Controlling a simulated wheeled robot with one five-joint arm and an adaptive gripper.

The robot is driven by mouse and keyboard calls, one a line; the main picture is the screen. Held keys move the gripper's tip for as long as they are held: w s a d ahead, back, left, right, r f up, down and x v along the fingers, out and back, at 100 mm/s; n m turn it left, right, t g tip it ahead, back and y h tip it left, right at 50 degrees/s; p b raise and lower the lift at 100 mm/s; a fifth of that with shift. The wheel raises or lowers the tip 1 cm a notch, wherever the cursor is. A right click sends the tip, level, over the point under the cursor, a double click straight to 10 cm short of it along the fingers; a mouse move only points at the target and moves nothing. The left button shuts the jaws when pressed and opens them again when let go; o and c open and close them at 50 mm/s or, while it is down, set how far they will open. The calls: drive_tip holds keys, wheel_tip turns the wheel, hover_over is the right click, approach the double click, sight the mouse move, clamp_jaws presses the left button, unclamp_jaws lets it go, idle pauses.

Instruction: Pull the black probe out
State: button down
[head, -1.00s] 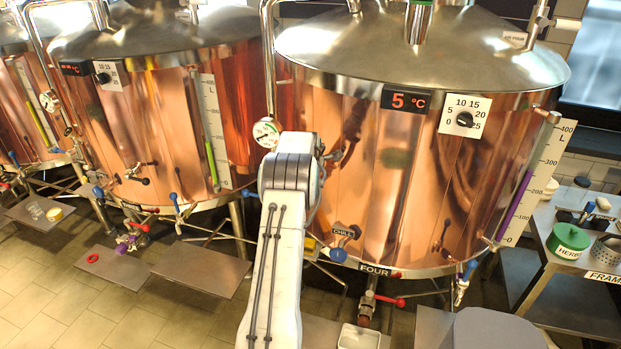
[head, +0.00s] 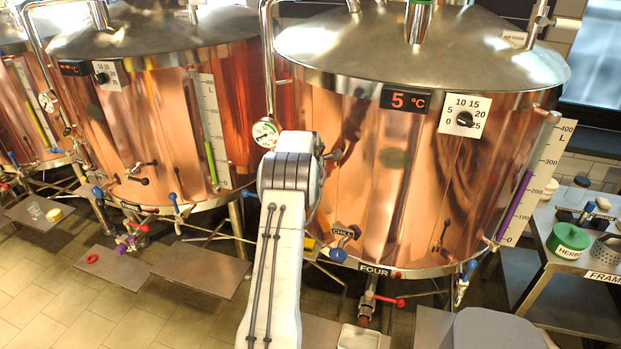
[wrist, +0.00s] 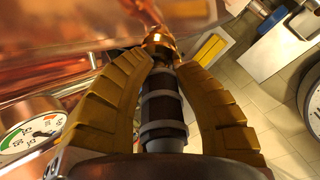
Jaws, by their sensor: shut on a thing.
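In the wrist view, my gripper (wrist: 160,62) has its yellow fingers closed around the black probe (wrist: 161,106), which has grey bands. The probe lies lengthwise between the fingers. Its far end meets a brass fitting (wrist: 158,44) close to the copper tank wall (wrist: 60,48); I cannot tell how deep it sits. In the head view, my arm stands in front of the big copper tank (head: 390,180), and the gripper and probe are hidden behind it.
A round pressure gauge (head: 265,132) is on the tank just left of my arm. A blue-handled valve (head: 338,255) sits low by the CHILL label. The label FOUR (head: 375,271) is on the lower rim. A side table with a green pot (head: 569,240) stands at right.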

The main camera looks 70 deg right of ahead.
drive_tip(key=shift+a+r, duration=0.5)
drive_tip(key=shift+w+b+v, duration=0.2)
drive_tip(key=shift+b+v, duration=0.2)
drive_tip(key=shift+v, duration=1.1)
drive_tip(key=shift+w+b+v, duration=0.2)
drive_tip(key=shift+b+v, duration=0.2)
drive_tip(key=shift+v, duration=1.1)
